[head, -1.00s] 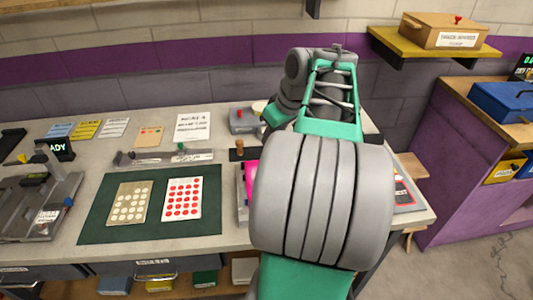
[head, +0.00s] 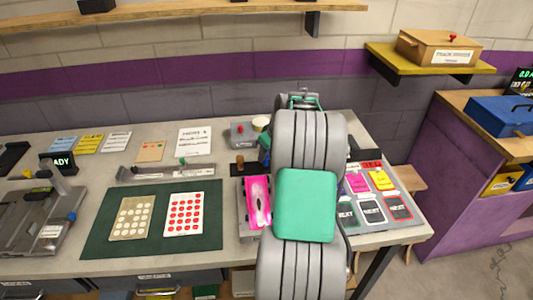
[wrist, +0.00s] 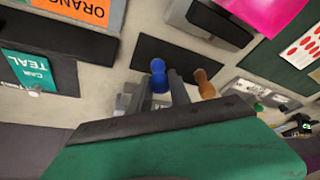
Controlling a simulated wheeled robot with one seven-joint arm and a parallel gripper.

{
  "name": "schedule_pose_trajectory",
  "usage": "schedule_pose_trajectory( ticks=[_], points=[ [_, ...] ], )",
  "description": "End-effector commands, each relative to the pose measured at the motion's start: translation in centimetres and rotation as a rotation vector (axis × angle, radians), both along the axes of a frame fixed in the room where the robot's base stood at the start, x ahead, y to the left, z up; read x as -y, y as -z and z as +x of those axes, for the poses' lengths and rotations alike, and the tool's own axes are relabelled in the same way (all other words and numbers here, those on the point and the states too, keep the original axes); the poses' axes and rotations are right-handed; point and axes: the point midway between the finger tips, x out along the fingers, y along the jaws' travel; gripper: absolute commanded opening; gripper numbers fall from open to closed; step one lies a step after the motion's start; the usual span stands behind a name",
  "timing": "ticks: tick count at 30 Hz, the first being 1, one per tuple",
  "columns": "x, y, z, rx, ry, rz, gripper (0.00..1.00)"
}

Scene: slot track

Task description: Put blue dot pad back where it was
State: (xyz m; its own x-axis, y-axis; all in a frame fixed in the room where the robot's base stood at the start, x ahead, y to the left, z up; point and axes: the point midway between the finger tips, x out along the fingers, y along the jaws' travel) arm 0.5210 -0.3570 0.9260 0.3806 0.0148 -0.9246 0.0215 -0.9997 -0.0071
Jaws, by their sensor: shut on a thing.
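The blue dot pad (wrist: 158,72) shows in the wrist view as a small rounded blue knob between the fingers of my gripper (wrist: 156,90). The gripper is shut on it. It appears over a dark rectangular mat (wrist: 150,50), left of a brown-orange knobbed pad (wrist: 204,84). I cannot tell whether the blue pad touches the mat; its lower part is hidden. In the head view the brown pad (head: 239,162) stands left of my arm, and the arm hides most of my gripper.
A pink car (head: 257,200) in a grey holder lies in front of the pads. A green mat (head: 152,247) bears two dotted cards. A grey box (head: 241,133) stands behind. A tray of cards (head: 383,208) is at right.

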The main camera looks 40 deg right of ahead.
Motion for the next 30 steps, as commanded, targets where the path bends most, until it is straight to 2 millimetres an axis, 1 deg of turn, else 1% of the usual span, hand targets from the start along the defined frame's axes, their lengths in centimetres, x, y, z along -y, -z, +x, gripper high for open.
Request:
schedule_pose_trajectory(
  ticks=[11, 12, 19, 26, 30],
  points=[
    [0.0, 0.9, 0.0, 0.002, 0.000, -0.002, 0.00],
    [0.0, 0.8, 0.0, 0.002, 0.000, -0.002, 0.26],
    [0.0, 0.7, 0.0, 0.002, 0.001, -0.002, 0.45],
    [0.0, 0.7, 0.0, 0.002, 0.001, -0.002, 0.45],
    [0.1, -0.3, -0.3, 0.004, 0.002, -0.004, 0.45]
  ],
)
